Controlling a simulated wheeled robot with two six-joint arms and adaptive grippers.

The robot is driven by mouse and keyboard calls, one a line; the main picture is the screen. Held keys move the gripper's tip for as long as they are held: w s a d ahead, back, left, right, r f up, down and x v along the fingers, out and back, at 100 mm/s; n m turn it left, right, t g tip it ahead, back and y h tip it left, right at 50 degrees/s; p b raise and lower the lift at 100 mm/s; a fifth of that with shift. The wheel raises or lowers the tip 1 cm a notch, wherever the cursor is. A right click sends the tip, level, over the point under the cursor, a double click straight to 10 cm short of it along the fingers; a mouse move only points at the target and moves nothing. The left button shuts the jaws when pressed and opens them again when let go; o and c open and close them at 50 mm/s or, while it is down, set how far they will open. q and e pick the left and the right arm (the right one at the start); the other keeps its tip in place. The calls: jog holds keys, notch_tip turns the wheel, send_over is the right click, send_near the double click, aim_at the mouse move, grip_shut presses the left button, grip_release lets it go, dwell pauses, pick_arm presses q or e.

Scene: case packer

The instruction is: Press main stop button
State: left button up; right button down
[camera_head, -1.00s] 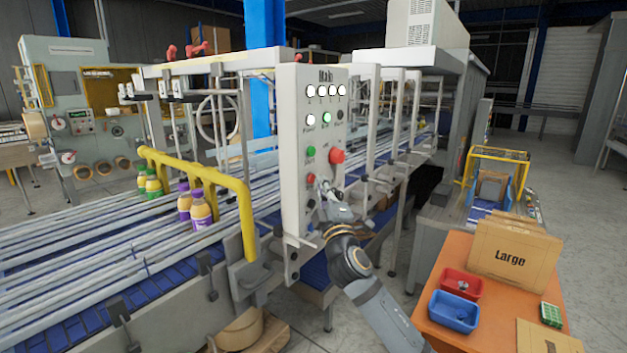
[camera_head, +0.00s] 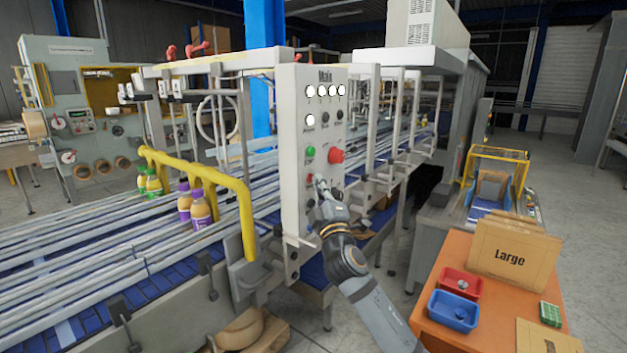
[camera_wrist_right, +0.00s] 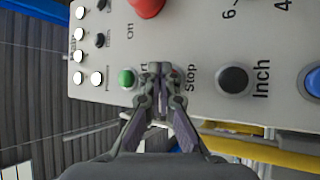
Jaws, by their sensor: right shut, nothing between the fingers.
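The grey control panel (camera_head: 296,130) is headed "Main" and faces me. The small red stop button (camera_head: 310,180) sits low on it, below the green start button (camera_head: 310,151). My right gripper (camera_head: 321,188) is shut and empty, its fingertips at the panel by the stop button. In the right wrist view, the shut fingertips (camera_wrist_right: 161,72) lie between the green start button (camera_wrist_right: 126,78) and the word "Stop", covering most of the stop button. I cannot tell whether the button is pushed in. My left gripper is out of view.
A large red knob (camera_head: 336,156) stands out from the panel, close above my fingertips. A black "Inch" button (camera_wrist_right: 232,80) is beside them in the wrist view. A yellow guard rail (camera_head: 246,215) and bottles (camera_head: 198,208) are left. An orange table (camera_head: 448,262) stands right.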

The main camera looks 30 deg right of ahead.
jog(key=shift+s, duration=0.1)
jog(key=shift+s+d+b, duration=0.25)
jog(key=shift+s+b, duration=0.2)
jog(key=shift+s, duration=0.3)
jog(key=s+b, duration=0.1)
jog(key=s+d+b, duration=0.1)
jog(key=s+b, duration=0.2)
jog(key=b, duration=0.1)
jog(key=shift+s+d, duration=0.3)
jog(key=shift+d, duration=0.1)
jog(key=shift+d, duration=0.1)
dwell(0.4)
